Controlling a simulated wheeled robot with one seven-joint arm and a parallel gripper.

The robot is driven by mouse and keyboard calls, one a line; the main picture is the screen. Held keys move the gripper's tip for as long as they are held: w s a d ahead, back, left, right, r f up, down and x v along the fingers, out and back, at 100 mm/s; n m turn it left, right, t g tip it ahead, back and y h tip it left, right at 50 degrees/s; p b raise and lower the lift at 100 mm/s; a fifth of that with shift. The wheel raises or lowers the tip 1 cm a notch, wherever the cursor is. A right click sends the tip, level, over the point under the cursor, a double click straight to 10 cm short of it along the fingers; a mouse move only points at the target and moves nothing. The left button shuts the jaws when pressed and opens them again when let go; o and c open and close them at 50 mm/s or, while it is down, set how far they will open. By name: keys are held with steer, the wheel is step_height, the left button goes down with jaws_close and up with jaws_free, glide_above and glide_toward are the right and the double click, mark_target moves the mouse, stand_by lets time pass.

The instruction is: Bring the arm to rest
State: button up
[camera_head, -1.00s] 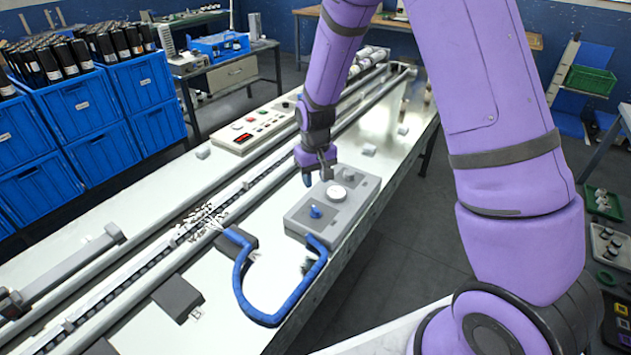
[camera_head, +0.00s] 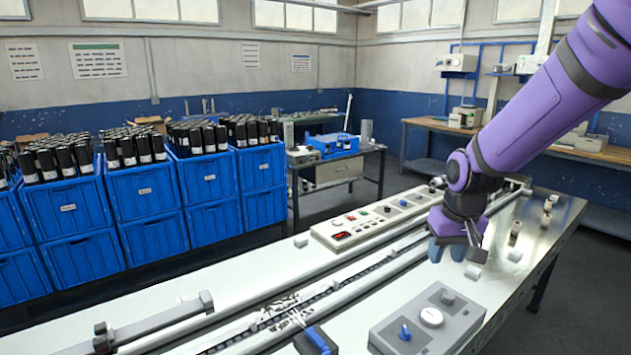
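My purple arm reaches in from the upper right. My gripper (camera_head: 449,252) hangs at its end, pointing down above the far part of the light machine table (camera_head: 245,283). Its blue-grey fingertips are small in the picture, and I cannot tell the gap between them. I see nothing held. A grey box (camera_head: 437,327) with a white round knob (camera_head: 431,317) and a blue knob (camera_head: 405,332) stands on the table in front of the gripper, apart from it.
A control panel (camera_head: 362,225) with buttons lies along the table's far side. Blue crates (camera_head: 148,192) with black cylinders stand at left. A blue handle (camera_head: 321,341) shows at the bottom edge. The floor at right is clear.

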steer(key=s+d+r+t, duration=0.1)
steer(key=s+d+r, duration=0.1)
steer(key=s+r, duration=0.5)
steer(key=s+d+r+t, duration=0.2)
steer(key=s+r, duration=0.6)
steer(key=s, duration=0.8)
steer(key=shift+s+d+m, duration=0.15)
steer(key=shift+m, duration=0.15)
